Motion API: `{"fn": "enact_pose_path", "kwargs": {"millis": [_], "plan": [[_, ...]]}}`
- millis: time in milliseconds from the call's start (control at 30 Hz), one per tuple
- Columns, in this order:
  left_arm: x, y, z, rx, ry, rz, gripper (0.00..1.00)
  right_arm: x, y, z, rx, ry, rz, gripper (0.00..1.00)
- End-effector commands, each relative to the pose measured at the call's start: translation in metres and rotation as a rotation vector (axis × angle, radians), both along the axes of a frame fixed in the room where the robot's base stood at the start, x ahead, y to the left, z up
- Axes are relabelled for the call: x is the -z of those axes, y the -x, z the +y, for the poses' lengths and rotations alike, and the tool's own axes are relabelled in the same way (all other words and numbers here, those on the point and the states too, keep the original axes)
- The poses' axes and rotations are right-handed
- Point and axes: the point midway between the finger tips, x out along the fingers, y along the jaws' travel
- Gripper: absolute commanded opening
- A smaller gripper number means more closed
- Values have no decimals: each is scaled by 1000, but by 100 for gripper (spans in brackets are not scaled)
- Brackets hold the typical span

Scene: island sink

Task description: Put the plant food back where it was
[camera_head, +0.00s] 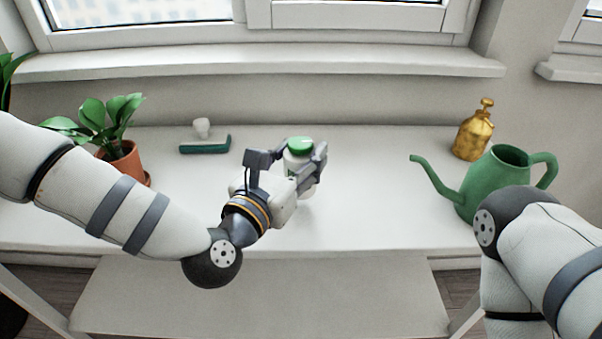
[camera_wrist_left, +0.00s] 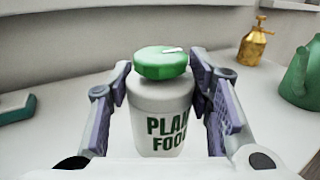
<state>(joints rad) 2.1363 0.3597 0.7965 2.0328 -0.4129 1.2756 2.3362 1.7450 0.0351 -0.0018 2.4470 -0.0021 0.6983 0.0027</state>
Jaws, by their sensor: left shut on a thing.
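The plant food is a white bottle (camera_head: 301,158) with a green cap, in the middle of the white table in the head view. My left gripper (camera_head: 300,163) is shut on it. In the left wrist view the bottle (camera_wrist_left: 160,112) stands upright between the two fingers, with its "PLANT FOOD" lettering facing the camera.
A green watering can (camera_head: 490,180) and a brass sprayer (camera_head: 474,132) stand on the right. A green brush (camera_head: 205,145) lies at the back left, near a potted plant (camera_head: 124,160). The table (camera_head: 370,160) is clear between the bottle and the watering can. A window ledge runs behind.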

Motion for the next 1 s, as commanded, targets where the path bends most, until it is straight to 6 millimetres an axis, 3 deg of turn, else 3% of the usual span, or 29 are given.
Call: {"fn": "enact_pose_path", "kwargs": {"millis": [167,533,567,633,1000], "plan": [[32,0,0,0,-1,3,14,4,3,0,0,1,10,70],[38,0,0,0,0,1,14,7,5,0,-1,0,18,70],[37,0,0,0,0,1,53,6,5,0,-1,0,16,70],[36,0,0,0,0,0,66,6,5,0,-1,0,15,70],[30,2,1,0,-1,-2,66,2,1,0,-1,0,5,70]]}}
